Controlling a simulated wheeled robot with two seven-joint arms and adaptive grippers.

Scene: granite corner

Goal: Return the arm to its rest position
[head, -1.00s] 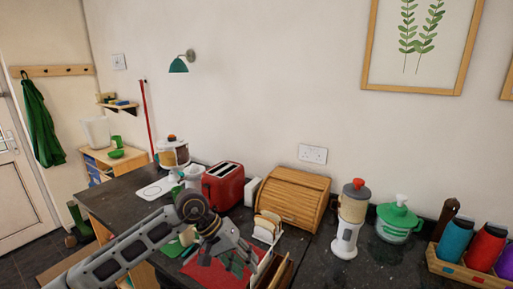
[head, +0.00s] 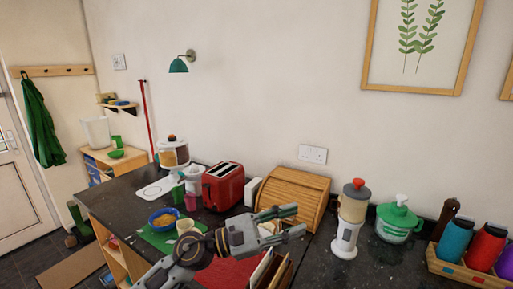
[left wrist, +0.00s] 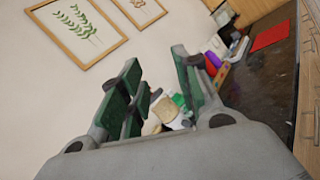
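My left arm comes in from the bottom of the head view. Its gripper (head: 298,221) points right, in front of the wooden bread box and above the dark counter (head: 120,205). The two fingers stand apart with nothing held between them. In the left wrist view the green-padded fingers (left wrist: 155,68) are also spread, with pale and green things and the wall beyond them. The toast rack (head: 265,228) is mostly hidden behind the gripper. My right gripper is not in view.
A red toaster (head: 224,186) and the bread box (head: 293,190) stand along the wall. A dispenser (head: 348,220), a green-lidded jar (head: 398,222) and a crate of bottles (head: 455,272) stand to the right.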

